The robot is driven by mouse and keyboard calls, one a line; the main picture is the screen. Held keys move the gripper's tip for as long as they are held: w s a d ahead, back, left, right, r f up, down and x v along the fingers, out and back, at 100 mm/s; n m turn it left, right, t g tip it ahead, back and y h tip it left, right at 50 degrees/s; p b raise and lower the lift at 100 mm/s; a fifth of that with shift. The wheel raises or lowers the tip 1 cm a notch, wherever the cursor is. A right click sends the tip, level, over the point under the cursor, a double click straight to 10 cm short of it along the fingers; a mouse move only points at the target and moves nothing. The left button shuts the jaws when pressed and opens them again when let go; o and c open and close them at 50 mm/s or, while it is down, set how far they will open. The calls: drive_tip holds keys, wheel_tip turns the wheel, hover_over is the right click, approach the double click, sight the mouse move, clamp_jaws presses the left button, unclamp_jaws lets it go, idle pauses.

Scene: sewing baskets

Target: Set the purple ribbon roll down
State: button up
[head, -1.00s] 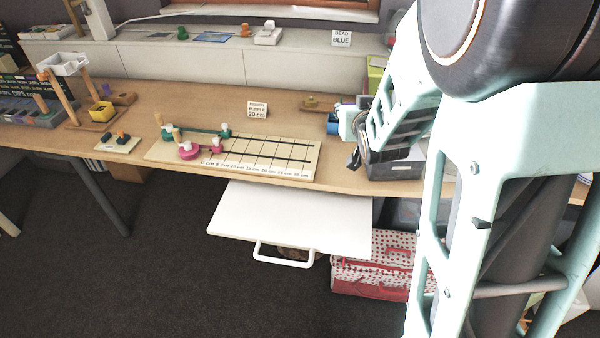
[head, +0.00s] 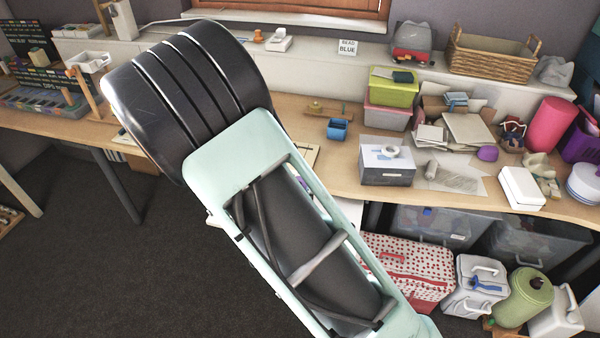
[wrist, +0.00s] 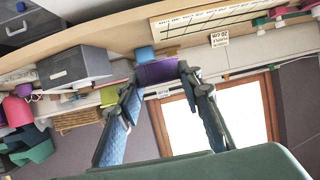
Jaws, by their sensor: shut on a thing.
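In the wrist view the purple ribbon roll (wrist: 158,71) sits between the fingertips of my gripper (wrist: 157,72), which is shut on it. The roll appears clear of the desk surface, with the window behind and below it in the picture. In the head view my own arm hides both the gripper and the roll. The measuring board (wrist: 230,18) with its dark lines shows at the top of the wrist view, with the ribbon sign (wrist: 219,39) near it. In the head view the arm covers most of that board.
A grey drawer box (head: 387,173) with a white ring on it stands on the desk (head: 345,180), beside a blue container (head: 338,130). Green and pink boxes (head: 388,116) and cardboard clutter (head: 468,130) fill the right. Bare desk lies left of the drawer box.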

drive_tip(key=s+d+f+m+h+p, duration=0.1)
drive_tip(key=s+d+f+m+h, duration=0.2)
drive_tip(key=s, duration=0.8)
drive_tip(key=shift+n+g, duration=0.3)
drive_tip(key=shift+g, duration=0.1)
drive_tip(key=f+b+x, duration=0.1)
drive_tip(key=b+x, duration=0.4)
drive_tip(key=s+f+b+x, duration=0.1)
drive_tip(key=b+x, duration=0.4)
drive_tip(key=f+b+x, duration=0.1)
drive_tip(key=b+x, duration=0.4)
drive_tip(key=shift+d+f+b, duration=0.2)
drive_tip(key=shift+d+b, duration=0.2)
drive_tip(key=shift+d, duration=0.1)
drive_tip(key=shift+w+d+f+b, duration=0.15)
drive_tip(key=shift+f+b, duration=0.2)
drive_tip(key=shift+f, duration=0.55)
drive_tip(key=shift+w+f+b, duration=0.1)
drive_tip(key=shift+f+b, duration=0.25)
drive_tip(key=shift+f, duration=0.6)
drive_tip(key=shift+f, duration=0.2)
drive_tip(key=o, duration=0.9)
